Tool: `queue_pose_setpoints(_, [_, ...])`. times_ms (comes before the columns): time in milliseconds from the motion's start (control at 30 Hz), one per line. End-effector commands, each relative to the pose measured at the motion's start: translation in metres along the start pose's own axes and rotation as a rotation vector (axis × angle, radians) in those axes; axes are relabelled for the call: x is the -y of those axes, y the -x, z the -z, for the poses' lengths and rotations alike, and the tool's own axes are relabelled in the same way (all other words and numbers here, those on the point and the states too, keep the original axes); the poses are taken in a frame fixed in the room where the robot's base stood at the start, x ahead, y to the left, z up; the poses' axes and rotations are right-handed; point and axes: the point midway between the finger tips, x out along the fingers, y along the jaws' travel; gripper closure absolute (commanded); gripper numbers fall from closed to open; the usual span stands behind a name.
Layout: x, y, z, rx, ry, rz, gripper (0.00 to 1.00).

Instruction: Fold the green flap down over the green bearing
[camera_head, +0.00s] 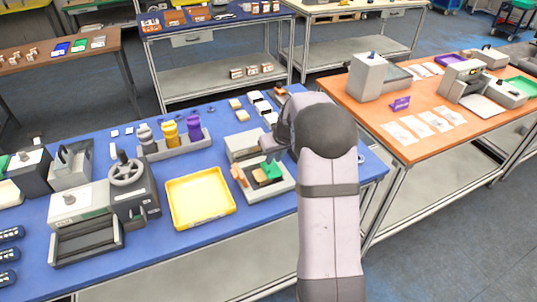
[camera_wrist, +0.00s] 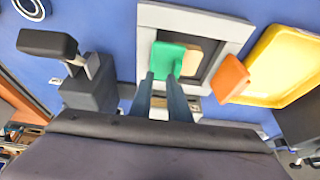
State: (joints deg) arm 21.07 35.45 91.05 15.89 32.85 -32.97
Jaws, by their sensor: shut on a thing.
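A green flap (camera_wrist: 167,57) shows in the wrist view, beside a tan block (camera_wrist: 190,58), over the dark recess of a light grey square fixture (camera_wrist: 236,29). My gripper (camera_wrist: 162,77) has its two dark fingers at the flap's near edge and is shut on it. In the head view the green flap (camera_head: 271,169) stands up at a tilt by the tan piece (camera_head: 258,175), below my arm's end. I cannot make out a separate green bearing; the flap or fingers may hide it. An orange flap (camera_wrist: 231,77) sticks up at the fixture's right side in the wrist view.
A yellow tray (camera_head: 201,222) lies left of the fixture on the blue table (camera_head: 210,258). A holder with yellow and purple bottles (camera_head: 170,133) stands behind it. A dark-handled grey device (camera_wrist: 90,85) stands close to my gripper's left in the wrist view.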

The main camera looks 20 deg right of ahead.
Motion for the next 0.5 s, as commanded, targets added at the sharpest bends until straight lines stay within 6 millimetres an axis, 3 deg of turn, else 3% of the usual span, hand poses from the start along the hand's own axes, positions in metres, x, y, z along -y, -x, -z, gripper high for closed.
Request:
queue_pose_setpoints(33, [-0.012, -0.005, -0.01, 0.018, -0.001, -0.009, 1.0])
queue_pose_setpoints(500, [-0.041, 0.011, 0.001, 0.007, -0.001, -0.008, 1.0])
